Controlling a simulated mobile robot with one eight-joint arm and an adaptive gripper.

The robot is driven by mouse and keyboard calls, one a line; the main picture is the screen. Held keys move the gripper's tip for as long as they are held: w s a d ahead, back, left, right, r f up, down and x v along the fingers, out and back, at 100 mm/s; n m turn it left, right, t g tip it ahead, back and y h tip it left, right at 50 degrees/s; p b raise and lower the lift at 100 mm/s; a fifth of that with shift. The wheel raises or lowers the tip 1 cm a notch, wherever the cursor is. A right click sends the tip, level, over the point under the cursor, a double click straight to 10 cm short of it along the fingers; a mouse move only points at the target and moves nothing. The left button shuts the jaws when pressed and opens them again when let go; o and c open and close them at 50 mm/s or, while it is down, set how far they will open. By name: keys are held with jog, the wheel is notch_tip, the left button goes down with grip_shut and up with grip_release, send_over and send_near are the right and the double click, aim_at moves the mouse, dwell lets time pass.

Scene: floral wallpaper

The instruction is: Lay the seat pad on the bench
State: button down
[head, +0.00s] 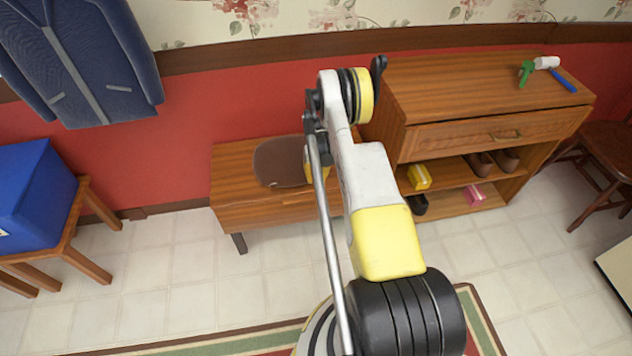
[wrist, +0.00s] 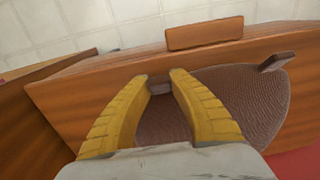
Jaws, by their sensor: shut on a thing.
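The seat pad (head: 281,163) is dark brown and rounded, with a textured surface in the wrist view (wrist: 240,92). It lies flat on or just above the top of the wooden bench (head: 234,167); I cannot tell whether it fully rests there. The bench top also shows in the wrist view (wrist: 62,98). My gripper (wrist: 159,78) has yellow fingers and is shut on the pad at a small dark piece on its near edge. In the head view my arm hides most of the gripper and the bench's right end.
A wooden cabinet (head: 445,90) with shoes and boxes on its shelves stands right of the bench. A green item and a blue-handled hammer (head: 563,80) lie on top. A blue box (head: 35,190) on a stool stands left. A blue jacket (head: 80,60) hangs on the wall.

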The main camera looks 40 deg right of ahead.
jog(key=c, duration=1.2)
grip_release()
jog(key=shift+f, duration=0.2)
jog(key=shift+c, duration=0.2)
notch_tip(320, 180, up, 14)
jog(key=p, duration=0.5)
jog(key=w+a+r+n+t, duration=0.1)
jog(key=a+r, duration=0.3)
jog(key=r, duration=0.4)
jog(key=a+r+n+t+h, duration=0.1)
jog(key=a+r, duration=0.4)
jog(key=r, duration=0.3)
jog(key=w+a+r, duration=0.1)
jog(key=a+r, duration=0.3)
jog(key=r, duration=0.4)
jog(key=s+a+r+n+t, duration=0.3)
jog(key=s+a+r, duration=1.2)
jog(key=a, duration=0.2)
jog(key=s+a+f+n+t, duration=0.1)
jog(key=s+a+t, duration=0.1)
jog(key=s+a, duration=0.2)
jog(key=s, duration=0.3)
jog(key=shift+a+y, duration=0.2)
jog(key=shift+y, duration=0.1)
